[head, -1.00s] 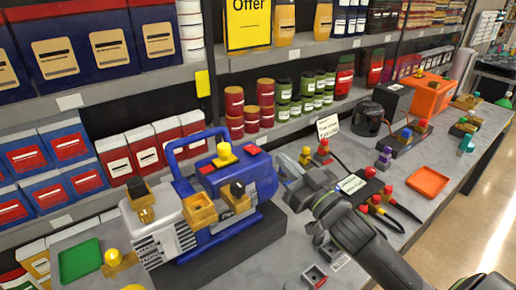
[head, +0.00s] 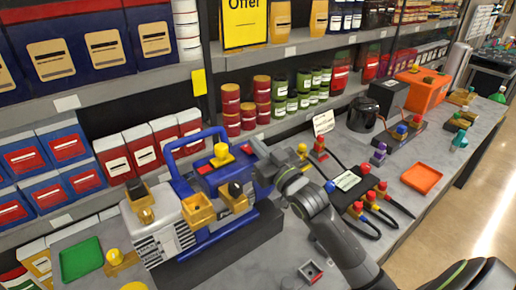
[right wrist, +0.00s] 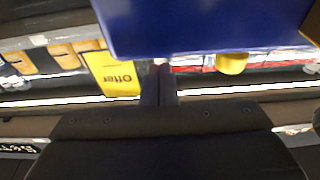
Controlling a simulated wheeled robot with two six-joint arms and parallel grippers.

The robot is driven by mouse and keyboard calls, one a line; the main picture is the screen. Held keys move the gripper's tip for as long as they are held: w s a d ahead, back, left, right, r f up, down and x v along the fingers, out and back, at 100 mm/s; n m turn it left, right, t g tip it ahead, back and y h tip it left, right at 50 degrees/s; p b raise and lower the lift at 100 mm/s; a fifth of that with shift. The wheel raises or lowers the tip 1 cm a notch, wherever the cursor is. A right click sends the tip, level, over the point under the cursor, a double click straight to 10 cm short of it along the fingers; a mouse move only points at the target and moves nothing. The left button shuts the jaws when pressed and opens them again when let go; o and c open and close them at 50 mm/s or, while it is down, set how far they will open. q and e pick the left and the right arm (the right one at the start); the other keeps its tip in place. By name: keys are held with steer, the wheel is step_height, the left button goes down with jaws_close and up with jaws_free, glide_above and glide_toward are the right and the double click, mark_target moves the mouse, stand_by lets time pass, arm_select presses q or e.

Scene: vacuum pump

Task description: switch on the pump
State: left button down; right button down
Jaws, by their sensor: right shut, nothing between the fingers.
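The pump is a blue and white machine (head: 222,179) with a blue carry handle, standing on a dark base on the counter. It has a yellow knob (head: 222,154) on top, brass fittings in front, and a small red part (head: 247,149) at the top right. My right gripper (head: 260,152) is shut and empty at the pump's right end, close to that red part. Whether it touches the pump I cannot tell. In the right wrist view a blue surface (right wrist: 205,28) fills the top, just ahead of the shut fingers (right wrist: 158,85). My left gripper is not in view.
A black box with red knobs and cables (head: 357,188) lies right of the pump, and an orange tray (head: 421,178) farther right. A green tray (head: 81,259) is at the left. Shelves with tins and boxes stand close behind.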

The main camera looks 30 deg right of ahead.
steer(key=shift+s+f, duration=0.2)
steer(key=shift+f, duration=0.45)
steer(key=shift+w, duration=0.1)
